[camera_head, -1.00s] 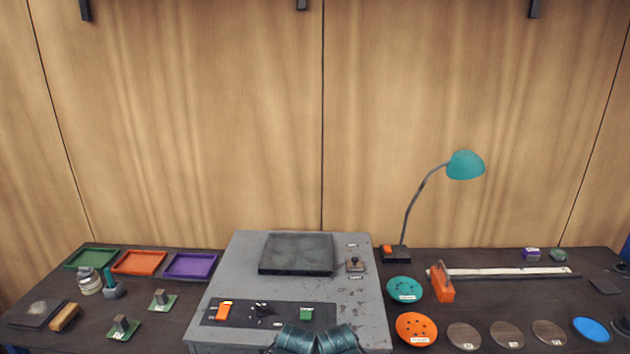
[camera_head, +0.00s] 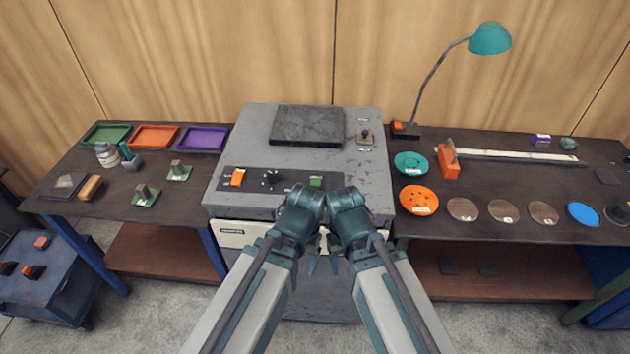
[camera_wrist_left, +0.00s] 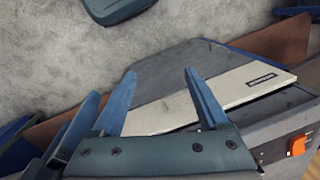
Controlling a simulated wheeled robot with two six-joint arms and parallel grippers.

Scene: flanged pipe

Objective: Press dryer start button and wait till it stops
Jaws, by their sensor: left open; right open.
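My left gripper (camera_wrist_left: 160,74) is open and empty in the left wrist view, low in front of the dryer's pale drawer front (camera_wrist_left: 235,95). In the head view my arm links hide most of both grippers. Only blue finger parts of my left gripper (camera_head: 312,265) and right gripper (camera_head: 334,264) show below the panel, apart from the buttons.
The left bench holds trays (camera_head: 154,137), a bottle, a brush and small green-based parts. The right bench holds a teal lamp (camera_head: 489,39), an orange-ended bar tool (camera_head: 449,165) and several discs. A blue cart (camera_head: 45,285) stands at lower left. Space above the dryer is clear.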

